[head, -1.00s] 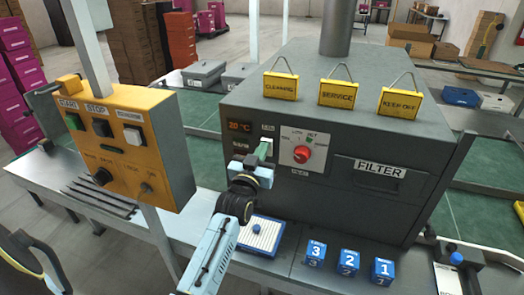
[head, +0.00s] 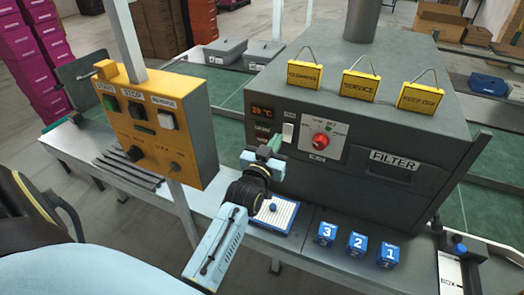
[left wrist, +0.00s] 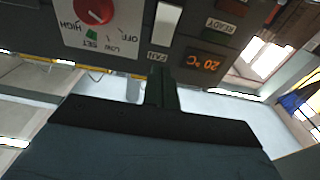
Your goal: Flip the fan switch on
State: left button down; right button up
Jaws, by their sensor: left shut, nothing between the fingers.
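The fan switch (head: 288,133) is a white rocker on the dark grey oven's front panel, left of the red dial. It also shows at the top of the left wrist view (left wrist: 167,25), with an upside-down FAN label below it. I cannot tell which way the rocker is tipped. My left gripper (head: 275,144) is shut and empty, in front of the panel just below and left of the switch. Its dark green fingers (left wrist: 158,78) point toward the switch in the left wrist view, with a gap between. My right gripper is not in view.
The red dial (head: 320,140) and the 20 °C display (head: 262,112) flank the switch. A yellow button box (head: 155,125) stands close on the left. Below are a blue-and-white pad (head: 284,214) and blue numbered blocks (head: 357,244). Yellow signs (head: 359,86) stand on top.

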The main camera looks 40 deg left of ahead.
pick_arm(q)
jog(key=r+v, duration=0.1)
jog(key=v, duration=0.6)
jog(key=shift+s+r, duration=0.35)
jog(key=shift+r, duration=0.05)
jog(key=shift+d, duration=0.15)
